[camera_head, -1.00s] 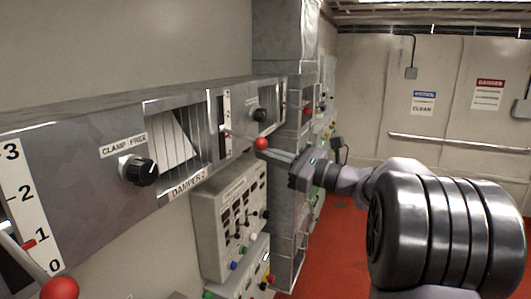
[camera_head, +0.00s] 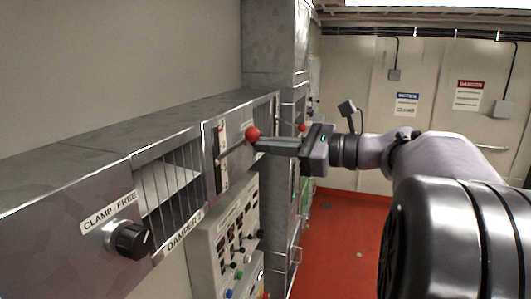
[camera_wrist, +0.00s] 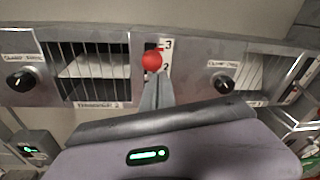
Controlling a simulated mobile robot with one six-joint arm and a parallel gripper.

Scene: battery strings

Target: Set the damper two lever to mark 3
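The damper two lever ends in a red ball (camera_head: 253,134) and slopes up out of its slot, right of the louvre labelled DAMPER 2. The ball also shows in the wrist view (camera_wrist: 152,61), in front of the white scale (camera_wrist: 167,56), near the stretch between marks 2 and 3. The exact mark is hard to read. My gripper (camera_head: 260,144) has its fingers together, with the tips right at the ball and just below it. The whole ball shows beyond the tips in the wrist view, so I see no grip around it.
A CLAMP FREE knob (camera_head: 129,239) sits left of the louvre, and another knob (camera_wrist: 223,84) is right of the scale. A control box (camera_head: 228,235) with small switches hangs below. The red floor (camera_head: 340,240) to the right is clear.

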